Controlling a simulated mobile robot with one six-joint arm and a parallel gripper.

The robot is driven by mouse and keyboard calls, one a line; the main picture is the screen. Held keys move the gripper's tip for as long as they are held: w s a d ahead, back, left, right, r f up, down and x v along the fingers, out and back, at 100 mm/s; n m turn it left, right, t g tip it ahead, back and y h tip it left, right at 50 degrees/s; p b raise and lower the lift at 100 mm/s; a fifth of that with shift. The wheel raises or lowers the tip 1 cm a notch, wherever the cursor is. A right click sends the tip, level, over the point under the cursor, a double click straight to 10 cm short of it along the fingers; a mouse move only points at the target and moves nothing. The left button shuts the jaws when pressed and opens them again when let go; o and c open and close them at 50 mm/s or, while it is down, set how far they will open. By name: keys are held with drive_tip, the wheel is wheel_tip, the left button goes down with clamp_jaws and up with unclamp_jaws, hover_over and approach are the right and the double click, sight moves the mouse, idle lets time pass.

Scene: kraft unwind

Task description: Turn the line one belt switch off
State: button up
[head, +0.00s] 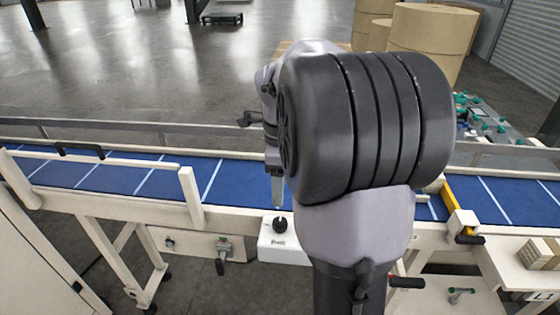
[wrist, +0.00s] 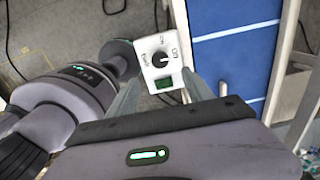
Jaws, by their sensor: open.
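A white switch box (head: 285,243) with a round black knob (head: 280,225) is fixed to the front of the conveyor, below the belt edge. In the wrist view the box (wrist: 152,43) shows its knob (wrist: 160,59), small printed labels and a small dark green window. The labels are too small to read surely, and I cannot tell the knob's setting. My gripper (head: 277,200) points down just above the box in the head view, partly hidden by my arm.
A blue belt (head: 130,178) with white lines runs across behind the box, with a pale guard rail (head: 190,185) to the left. A lever panel (head: 200,245) is left of the box. A yellow bar (head: 449,205) stands right. Large kraft rolls (head: 432,30) are behind.

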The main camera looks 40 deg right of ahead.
wheel_tip(320, 180, up, 6)
drive_tip(key=shift+f+p, duration=0.25)
drive_tip(key=shift+p, duration=0.35)
drive_tip(key=shift+a, duration=0.1)
drive_tip(key=s+a+f+n+t+b, duration=0.2)
drive_tip(key=s+a+f+n+b, duration=0.1)
drive_tip(key=a+n, duration=0.5)
drive_tip(key=s+a+f+n+t+y+b, duration=0.1)
drive_tip(key=s+a+f+n+t+b, duration=0.1)
drive_tip(key=s+a+f+n+b, duration=0.2)
drive_tip(key=s+a+f+n+t+y+b, duration=0.1)
drive_tip(key=s+a+f+n+b, duration=0.3)
drive_tip(key=a+n, duration=0.7)
drive_tip(key=shift+s+a+n+t, duration=0.35)
drive_tip(key=shift+s+a, duration=0.3)
drive_tip(key=shift+a, duration=1.4)
